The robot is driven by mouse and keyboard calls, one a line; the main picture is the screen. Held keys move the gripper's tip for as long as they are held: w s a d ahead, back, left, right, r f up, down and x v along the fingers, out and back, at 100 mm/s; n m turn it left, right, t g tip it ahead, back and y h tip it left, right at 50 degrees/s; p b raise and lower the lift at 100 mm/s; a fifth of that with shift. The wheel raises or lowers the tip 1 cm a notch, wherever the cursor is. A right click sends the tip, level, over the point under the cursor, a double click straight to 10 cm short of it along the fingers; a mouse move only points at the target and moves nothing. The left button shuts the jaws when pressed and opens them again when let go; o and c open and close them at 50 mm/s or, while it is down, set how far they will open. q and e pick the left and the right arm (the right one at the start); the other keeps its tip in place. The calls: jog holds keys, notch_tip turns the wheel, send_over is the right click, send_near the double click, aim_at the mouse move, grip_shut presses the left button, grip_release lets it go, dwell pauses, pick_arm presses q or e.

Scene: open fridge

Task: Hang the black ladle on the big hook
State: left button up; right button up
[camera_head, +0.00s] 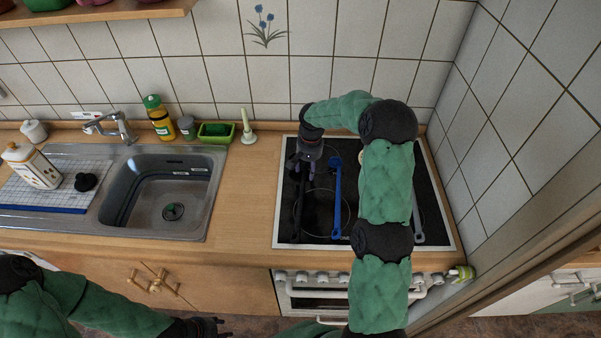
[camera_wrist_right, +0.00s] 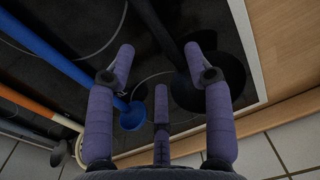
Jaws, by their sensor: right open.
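The black ladle (camera_head: 297,215) lies on the left part of the black stovetop, partly hidden under my right gripper in the head view. In the right wrist view its dark handle (camera_wrist_right: 160,25) runs between my finger tips, and its round bowl (camera_wrist_right: 236,72) is partly behind a finger. My right gripper (camera_head: 303,168) is open above the ladle's far end; its spread purple fingers show in the wrist view (camera_wrist_right: 160,60). I cannot tell whether they touch it. My left gripper (camera_head: 212,325) is low at the front, by the cabinets. I see no big hook.
A blue utensil (camera_head: 337,200) lies just right of the ladle. A grey utensil (camera_head: 417,222) lies further right, past my arm. An orange handle (camera_wrist_right: 28,103) shows in the wrist view. The counter (camera_head: 248,195) between sink (camera_head: 168,190) and stove is clear. Tiled walls stand behind and right.

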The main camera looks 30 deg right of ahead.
aim_at(305, 177)
jog(key=f, duration=0.4)
jog(key=shift+w+a, duration=0.15)
jog(key=shift+a, duration=0.1)
grip_shut()
jog(key=shift+r, duration=0.1)
jog(key=shift+r, duration=0.1)
jog(key=shift+r, duration=0.65)
jog(key=s+d+r, duration=0.3)
jog(key=s+r, duration=0.8)
jog(key=s, duration=0.2)
jog(key=shift+s+d+r+p, duration=0.25)
jog(key=shift+s+p, duration=0.05)
jog(key=shift+p, duration=0.15)
